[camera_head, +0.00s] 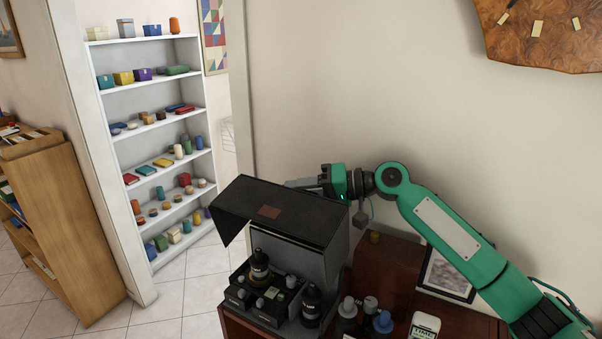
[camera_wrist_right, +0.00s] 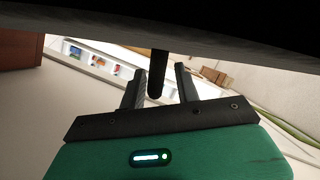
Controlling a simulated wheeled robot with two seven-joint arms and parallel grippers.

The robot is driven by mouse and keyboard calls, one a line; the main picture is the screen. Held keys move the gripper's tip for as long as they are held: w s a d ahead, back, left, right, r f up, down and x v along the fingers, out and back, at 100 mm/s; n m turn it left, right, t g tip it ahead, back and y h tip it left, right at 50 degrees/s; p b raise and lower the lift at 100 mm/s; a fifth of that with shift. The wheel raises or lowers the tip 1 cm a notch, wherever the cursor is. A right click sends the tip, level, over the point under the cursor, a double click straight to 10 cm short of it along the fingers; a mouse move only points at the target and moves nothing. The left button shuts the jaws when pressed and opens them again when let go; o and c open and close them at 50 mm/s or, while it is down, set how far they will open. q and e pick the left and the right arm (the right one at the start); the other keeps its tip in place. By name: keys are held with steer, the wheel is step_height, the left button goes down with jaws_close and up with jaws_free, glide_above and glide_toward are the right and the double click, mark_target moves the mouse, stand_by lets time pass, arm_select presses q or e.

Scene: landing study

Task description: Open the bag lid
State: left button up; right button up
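The black bag stands on the dark red-brown table, its front inner edge (camera_head: 262,316) visible. Its black lid (camera_head: 290,205) is raised above the contents and slants down to the left, with a brown patch on it. Inside are dark bottles and small items in compartments. My right gripper (camera_head: 303,184) reaches in from the right behind the lid's upper edge, pointing left; the lid partly hides it. In the right wrist view its two fingers (camera_wrist_right: 162,90) are apart. A dark rounded strip (camera_wrist_right: 157,75) hangs between them without visible contact. My left gripper is not in view.
Several bottles (camera_head: 347,312), a white labelled item (camera_head: 424,326) and a framed picture (camera_head: 446,275) stand on the table (camera_head: 393,270) right of the bag. A wall is behind my right arm. A white shelf (camera_head: 151,92) and wooden bookcase (camera_head: 75,225) are at left.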

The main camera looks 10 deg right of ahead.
step_height(320, 180, up, 20)
steer(key=b, duration=0.5)
